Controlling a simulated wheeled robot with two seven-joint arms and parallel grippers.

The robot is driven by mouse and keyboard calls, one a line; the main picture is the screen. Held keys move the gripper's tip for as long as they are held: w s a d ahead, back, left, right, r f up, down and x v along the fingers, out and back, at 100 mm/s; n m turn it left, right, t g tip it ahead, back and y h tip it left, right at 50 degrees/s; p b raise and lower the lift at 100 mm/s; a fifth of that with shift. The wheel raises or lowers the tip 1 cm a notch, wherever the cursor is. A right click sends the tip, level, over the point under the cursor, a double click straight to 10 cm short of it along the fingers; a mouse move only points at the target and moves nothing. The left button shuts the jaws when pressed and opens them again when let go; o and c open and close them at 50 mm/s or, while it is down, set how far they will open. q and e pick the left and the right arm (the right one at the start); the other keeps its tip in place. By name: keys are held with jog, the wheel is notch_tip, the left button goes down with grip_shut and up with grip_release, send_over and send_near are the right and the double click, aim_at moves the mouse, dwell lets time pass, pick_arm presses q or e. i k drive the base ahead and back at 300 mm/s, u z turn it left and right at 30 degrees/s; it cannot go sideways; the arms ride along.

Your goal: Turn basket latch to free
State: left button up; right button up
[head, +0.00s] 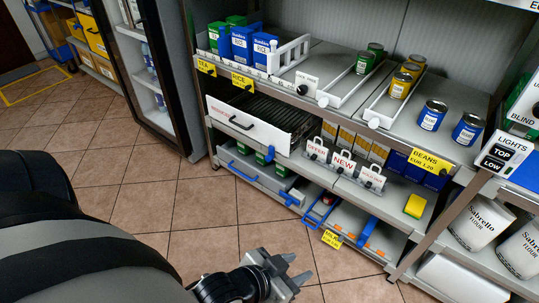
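A pull-out basket (225,117) with a white front panel and a dark handle (240,123) sits in the middle level of the shelf unit; its dark slatted inside shows behind the front. My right gripper is out of view.
Blue and green boxes (240,45) and several cans (432,115) stand on the top shelf. Small white signs (342,164) stand on the middle shelf. A yellow-green block (414,206) lies at right. The tiled floor (150,190) is clear.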

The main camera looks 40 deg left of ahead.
aim_at(268, 158)
jog(key=u, duration=3.2)
jog(key=i, duration=2.35)
jog(key=z, duration=2.75)
